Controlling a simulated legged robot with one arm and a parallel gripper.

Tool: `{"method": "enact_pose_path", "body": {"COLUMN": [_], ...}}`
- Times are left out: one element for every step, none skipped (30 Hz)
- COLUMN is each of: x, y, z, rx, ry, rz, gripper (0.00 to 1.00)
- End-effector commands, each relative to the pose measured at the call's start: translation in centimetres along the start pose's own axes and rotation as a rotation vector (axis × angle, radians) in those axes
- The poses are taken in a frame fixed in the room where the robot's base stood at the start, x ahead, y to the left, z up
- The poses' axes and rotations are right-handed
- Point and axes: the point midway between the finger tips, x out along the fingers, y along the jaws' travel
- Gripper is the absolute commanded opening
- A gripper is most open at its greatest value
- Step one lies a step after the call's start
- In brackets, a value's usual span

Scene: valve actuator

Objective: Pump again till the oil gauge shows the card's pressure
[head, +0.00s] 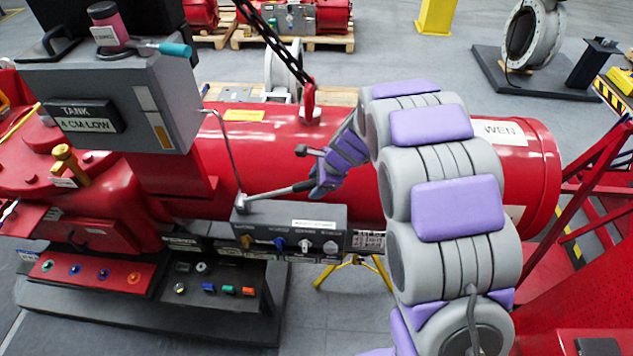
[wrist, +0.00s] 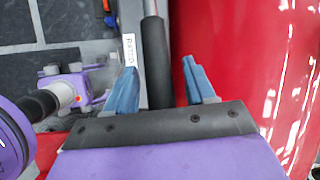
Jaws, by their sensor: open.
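The grey hand pump box (head: 300,228) is on the near side of the red actuator cylinder (head: 270,150), with several coloured knobs on its front. Its lever (head: 275,192) slopes up to the right from the box to my gripper (head: 316,184). In the wrist view, the lever's dark grip (wrist: 156,55) lies between the two blue fingertips of my open gripper (wrist: 164,84). Gaps show on both sides of the grip. A dark placard (head: 87,118) reads "TANK 4 CM LOW". I cannot pick out a readable oil gauge or a pressure card.
A chain with a red hook (head: 310,100) hangs over the cylinder. A black bench (head: 150,310) with coloured fittings stands at lower left. Red stair framing (head: 590,215) is at right. The red cylinder (wrist: 245,70) lies close to the right finger in the wrist view.

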Motion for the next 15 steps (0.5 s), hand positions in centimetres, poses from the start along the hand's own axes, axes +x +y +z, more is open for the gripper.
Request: {"method": "enact_pose_path", "body": {"x": [-0.02, -0.01, -0.01, -0.01, -0.01, -0.01, -0.02, -0.02, -0.02, -0.02, -0.02, -0.02, -0.02, -0.02, -0.02], "y": [-0.01, -0.01, 0.0, -0.01, -0.01, -0.01, -0.01, -0.01, -0.01, -0.01, -0.01, -0.03, -0.03, -0.04, -0.04], "z": [-0.02, -0.02, -0.03, -0.02, -0.03, -0.03, -0.03, -0.03, -0.03, -0.03, -0.03, -0.03, -0.04, -0.03, -0.04], "rx": [0.0, 0.0, 0.0, 0.0, 0.0, 0.0, 0.0, 0.0, 0.0, 0.0, 0.0, 0.0, 0.0, 0.0, 0.0], "ry": [0.0, 0.0, 0.0, 0.0, 0.0, 0.0, 0.0, 0.0, 0.0, 0.0, 0.0, 0.0, 0.0, 0.0, 0.0], "rz": [0.0, 0.0, 0.0, 0.0, 0.0, 0.0, 0.0, 0.0, 0.0, 0.0, 0.0, 0.0, 0.0, 0.0, 0.0], "gripper": [0.54, 0.54, 0.51, 0.48, 0.46, 0.42, 0.39, 0.36, 0.32, 0.29, 0.27, 0.23, 0.2, 0.17, 0.13]}}
